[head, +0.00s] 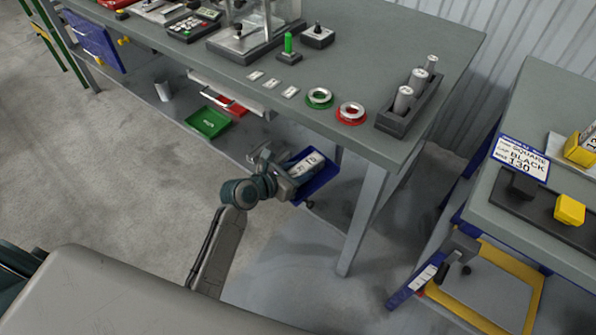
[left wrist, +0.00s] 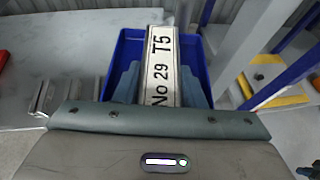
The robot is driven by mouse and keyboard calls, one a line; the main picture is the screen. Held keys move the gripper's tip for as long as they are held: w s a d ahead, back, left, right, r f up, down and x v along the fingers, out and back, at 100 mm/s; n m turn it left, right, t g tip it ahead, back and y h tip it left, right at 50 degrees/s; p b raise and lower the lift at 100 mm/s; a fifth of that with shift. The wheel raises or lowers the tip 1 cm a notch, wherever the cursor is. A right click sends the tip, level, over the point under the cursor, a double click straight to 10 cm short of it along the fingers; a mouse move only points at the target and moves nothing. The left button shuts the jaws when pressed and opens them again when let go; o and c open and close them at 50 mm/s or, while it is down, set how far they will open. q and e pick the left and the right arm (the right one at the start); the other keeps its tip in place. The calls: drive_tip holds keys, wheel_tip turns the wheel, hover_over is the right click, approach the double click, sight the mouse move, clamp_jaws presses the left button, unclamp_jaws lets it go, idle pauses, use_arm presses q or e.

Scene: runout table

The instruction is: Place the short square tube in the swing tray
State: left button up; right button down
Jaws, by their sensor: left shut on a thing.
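The short square tube (head: 307,163) is pale, with a white label; in the left wrist view the tube (left wrist: 162,65) reads "No 29 T5". My left gripper (head: 287,174) is shut on its near end, and its fingers also show either side of the tube in the left wrist view (left wrist: 160,92). The blue swing tray (head: 322,182) is under the table's front edge. In the left wrist view the tray (left wrist: 197,62) lies behind and around the tube. The tube is over or inside the tray; I cannot tell whether it touches the floor. My right gripper is not in view.
The grey table (head: 370,50) overhangs the tray, with a leg (head: 362,220) to its right. A green tray (head: 208,122) sits on the lower shelf. Red and green rings and a rack (head: 410,115) of cylinders stand on top. Another bench (head: 545,130) stands at right.

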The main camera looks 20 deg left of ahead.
use_arm(q)
drive_tip(key=o, duration=1.1)
drive_tip(key=shift+f, duration=0.1)
drive_tip(key=shift+c, duration=0.2)
drive_tip(key=v, duration=0.4)
drive_tip(key=shift+s+a, duration=0.2)
drive_tip(key=shift+s, duration=0.1)
drive_tip(key=v, duration=0.6)
drive_tip(key=s+a+f+m+g+y, duration=0.25)
drive_tip(key=f+m, duration=0.25)
drive_tip(key=f, duration=0.4)
drive_tip(key=s+a+f+m+g+y, duration=0.1)
drive_tip(key=s+a+f+m, duration=0.2)
drive_tip(key=f, duration=0.6)
drive_tip(key=s+a+f+m+g+y, duration=0.1)
drive_tip(key=s+a+f+m, duration=0.15)
drive_tip(key=f+m, duration=0.5)
drive_tip(key=s+f+m+g+y, duration=0.3)
drive_tip(key=s+f+m+g, duration=0.2)
drive_tip(key=s+f+m, duration=1)
drive_tip(key=s+f+p, duration=0.1)
drive_tip(key=s+f, duration=0.4)
drive_tip(key=s, duration=0.1)
drive_tip(key=shift+s+a, duration=0.2)
drive_tip(key=shift+a, duration=0.2)
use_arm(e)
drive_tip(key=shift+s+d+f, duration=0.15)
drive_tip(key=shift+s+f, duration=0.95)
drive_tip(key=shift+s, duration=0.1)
